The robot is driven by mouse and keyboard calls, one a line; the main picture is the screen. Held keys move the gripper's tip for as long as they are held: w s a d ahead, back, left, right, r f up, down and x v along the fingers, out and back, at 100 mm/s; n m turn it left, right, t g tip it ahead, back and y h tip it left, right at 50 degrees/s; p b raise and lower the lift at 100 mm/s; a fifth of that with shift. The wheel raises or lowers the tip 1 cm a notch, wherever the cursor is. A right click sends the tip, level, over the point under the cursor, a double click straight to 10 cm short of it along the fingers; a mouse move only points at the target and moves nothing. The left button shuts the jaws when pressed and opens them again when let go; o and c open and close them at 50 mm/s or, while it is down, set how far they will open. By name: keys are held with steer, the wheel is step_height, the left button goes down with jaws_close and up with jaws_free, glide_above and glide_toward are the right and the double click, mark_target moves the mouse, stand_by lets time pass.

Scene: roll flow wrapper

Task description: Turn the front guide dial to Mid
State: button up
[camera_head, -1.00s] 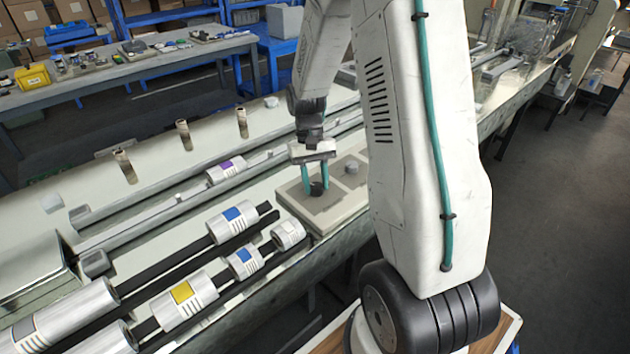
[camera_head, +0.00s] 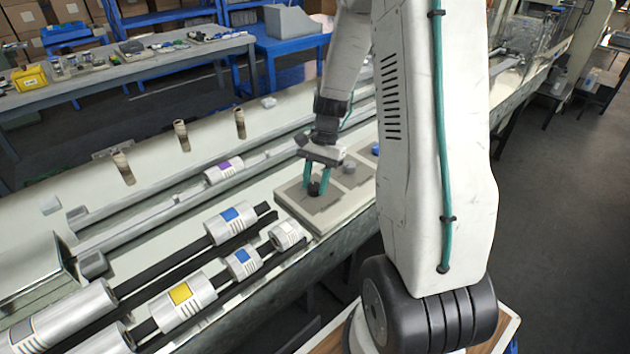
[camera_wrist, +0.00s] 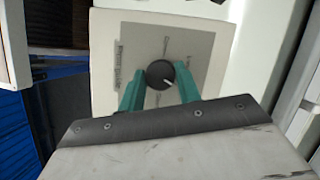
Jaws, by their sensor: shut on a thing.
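The front guide dial (camera_head: 314,188) is a round black knob on a pale square panel (camera_head: 290,195) with a grey label plate. My gripper (camera_head: 315,185) comes down from above, its two teal fingers shut on the knob's opposite sides. In the wrist view the dial (camera_wrist: 158,74) sits between the fingertips, with a short white pointer mark toward the right and slightly down. The grey label plate (camera_wrist: 132,45) shows lettering along its left side and small position marks around the dial, too small to read surely.
Another grey knob (camera_head: 349,167) and a blue one (camera_head: 375,149) stand to the right along the panels. Rolls with blue and yellow labels, such as the yellow-labelled roll (camera_head: 184,302), lie on dark rails at the left. Brown posts (camera_head: 181,136) stand behind.

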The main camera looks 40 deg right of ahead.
steer(key=shift+m, duration=0.4)
steer(key=o, duration=1)
steer(key=shift+c, duration=0.2)
steer(key=s+v, duration=0.1)
steer(key=v, duration=0.6)
steer(key=shift+w+d+r, duration=0.2)
steer(key=shift+w+r, duration=0.15)
steer(key=shift+w, duration=0.1)
